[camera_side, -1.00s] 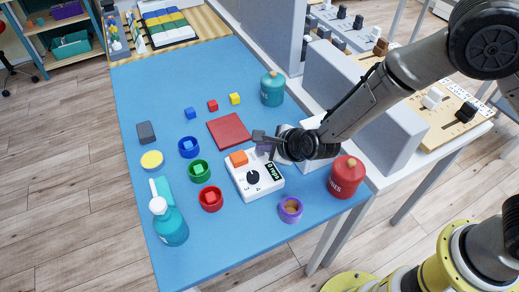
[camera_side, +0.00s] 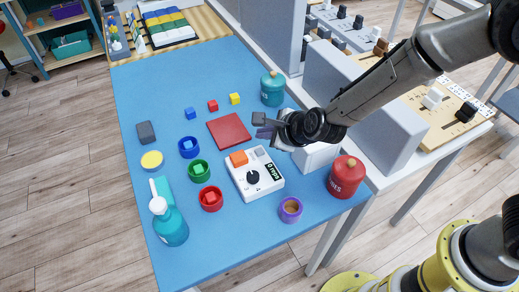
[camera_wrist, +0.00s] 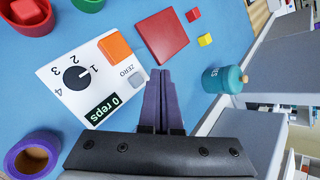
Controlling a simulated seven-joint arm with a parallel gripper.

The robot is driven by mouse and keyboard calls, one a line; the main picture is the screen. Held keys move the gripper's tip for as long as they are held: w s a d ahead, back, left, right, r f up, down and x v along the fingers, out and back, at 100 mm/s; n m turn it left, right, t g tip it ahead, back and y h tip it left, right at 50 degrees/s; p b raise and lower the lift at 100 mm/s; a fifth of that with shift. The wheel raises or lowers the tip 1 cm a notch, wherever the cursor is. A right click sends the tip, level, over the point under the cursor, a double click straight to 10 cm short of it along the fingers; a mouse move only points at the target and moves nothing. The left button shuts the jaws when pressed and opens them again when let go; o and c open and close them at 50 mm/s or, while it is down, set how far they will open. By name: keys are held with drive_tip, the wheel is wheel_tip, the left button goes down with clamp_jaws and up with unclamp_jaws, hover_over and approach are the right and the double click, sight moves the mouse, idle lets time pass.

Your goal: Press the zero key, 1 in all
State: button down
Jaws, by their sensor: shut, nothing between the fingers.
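The white counter box (camera_side: 240,179) lies on the blue table, with an orange button (camera_side: 238,159), a black dial (camera_side: 252,177) and a dark display (camera_side: 271,170). In the wrist view the display (camera_wrist: 102,110) reads "0 reps". The small grey zero key (camera_wrist: 134,80) sits beside the word ZERO; it also shows in the side view (camera_side: 260,152). My gripper (camera_side: 257,125) is shut and empty, raised above the table beyond the key. In the wrist view its fingertips (camera_wrist: 159,75) appear just right of the key, apart from it.
A red flat square (camera_side: 229,131) lies beyond the box. Green (camera_side: 199,171) and red (camera_side: 210,199) cups stand left of it, a purple ring (camera_side: 290,209) in front. A red jar (camera_side: 346,177) and a teal jar (camera_side: 272,89) stand near the right edge, by grey panels (camera_side: 364,110).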

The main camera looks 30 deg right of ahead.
drive_tip(key=shift+r, duration=0.85)
